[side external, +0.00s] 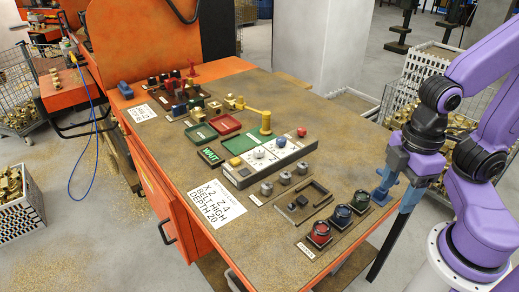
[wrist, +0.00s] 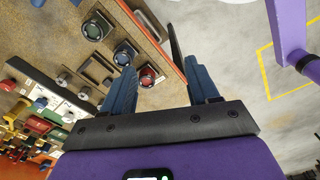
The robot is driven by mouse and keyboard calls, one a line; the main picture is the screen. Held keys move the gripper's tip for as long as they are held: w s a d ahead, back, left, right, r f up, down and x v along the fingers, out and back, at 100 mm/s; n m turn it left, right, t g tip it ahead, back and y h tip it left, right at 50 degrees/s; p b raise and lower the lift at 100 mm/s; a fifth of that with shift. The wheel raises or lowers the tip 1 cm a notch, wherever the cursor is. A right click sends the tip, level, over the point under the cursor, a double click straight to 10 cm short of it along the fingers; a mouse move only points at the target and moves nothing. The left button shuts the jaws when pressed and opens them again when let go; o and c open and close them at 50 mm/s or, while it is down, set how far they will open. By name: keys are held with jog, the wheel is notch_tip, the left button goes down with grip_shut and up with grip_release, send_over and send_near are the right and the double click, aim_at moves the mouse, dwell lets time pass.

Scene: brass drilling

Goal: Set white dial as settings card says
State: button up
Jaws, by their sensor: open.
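The settings card (side external: 216,202) lies flat near the table's front-left edge and reads "X 2, Z 4, BELT HIGH, DEPTH 20". A long white panel (side external: 265,158) sits mid-table. It carries a small pale dial (side external: 258,154), a blue knob (side external: 281,142) and a red knob (side external: 302,132). The dial's setting is too small to read. The panel also shows at the left of the wrist view (wrist: 42,88). My gripper (side external: 391,190) is open and empty beyond the table's right edge, well apart from the panel. Its blue fingers (wrist: 159,68) are spread in the wrist view.
Red, blue and green round pieces in dark square holders (side external: 342,214) line the near-right edge. Grey knobs (side external: 285,178) and a dark bracket (side external: 313,195) lie between them and the panel.

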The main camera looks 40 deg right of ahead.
notch_tip(320, 180, up, 5)
send_over(260, 149)
jog(key=shift+m, duration=0.3)
notch_tip(260, 149, down, 18)
jog(key=shift+r, duration=0.2)
jog(key=c, duration=1.1)
